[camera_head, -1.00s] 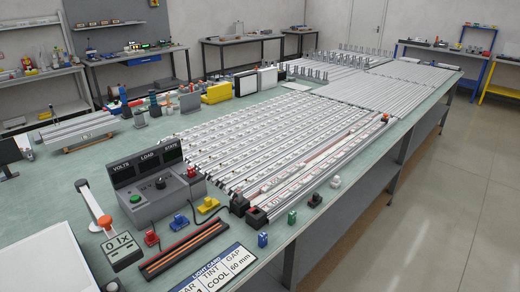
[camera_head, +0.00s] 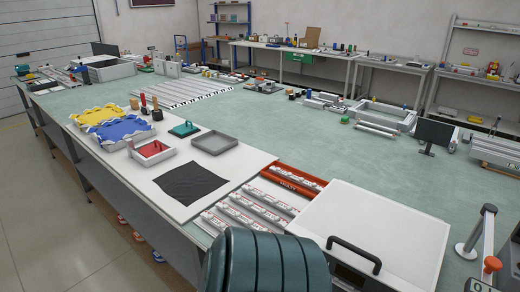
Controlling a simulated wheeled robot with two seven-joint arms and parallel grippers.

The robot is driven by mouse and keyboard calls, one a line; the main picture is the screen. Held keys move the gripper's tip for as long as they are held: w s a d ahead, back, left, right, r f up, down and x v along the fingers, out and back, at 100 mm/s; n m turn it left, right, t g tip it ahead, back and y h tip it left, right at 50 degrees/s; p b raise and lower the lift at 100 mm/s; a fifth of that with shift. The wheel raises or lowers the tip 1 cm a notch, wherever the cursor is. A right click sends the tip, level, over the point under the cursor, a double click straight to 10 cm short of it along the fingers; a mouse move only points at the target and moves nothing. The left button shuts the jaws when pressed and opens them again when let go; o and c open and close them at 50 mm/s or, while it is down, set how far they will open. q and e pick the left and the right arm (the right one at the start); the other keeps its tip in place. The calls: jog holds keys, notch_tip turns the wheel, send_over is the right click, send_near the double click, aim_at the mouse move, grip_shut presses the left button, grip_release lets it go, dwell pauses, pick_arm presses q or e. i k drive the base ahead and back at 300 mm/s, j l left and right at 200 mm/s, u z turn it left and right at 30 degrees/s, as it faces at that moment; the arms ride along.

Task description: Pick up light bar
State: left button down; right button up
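Several short white light bars (camera_head: 250,212) with small reddish marks lie side by side near the front edge of the workbench, at the lower middle. Their near ends are partly hidden by a dark teal ribbed shape at the bottom edge, which may be part of my own arm. A red-orange tray (camera_head: 287,184) with lettering too small to read for sure lies just behind them. Longer pale bars (camera_head: 180,92) lie in a row farther back on the bench. Neither of my grippers shows.
A white lidded box (camera_head: 385,225) with a black handle stands right of the bars. A white board (camera_head: 232,160) to the left carries a black cloth (camera_head: 187,183), a grey tray (camera_head: 216,142) and yellow and blue bags. Green bench top (camera_head: 330,140) is clear behind.

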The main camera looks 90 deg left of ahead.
aim_at(249, 223)
jog(key=u, duration=2.9)
jog(key=i+j+z, duration=0.15)
jog(key=j, duration=1)
jog(key=j+z, duration=0.15)
jog(key=j, duration=1.05)
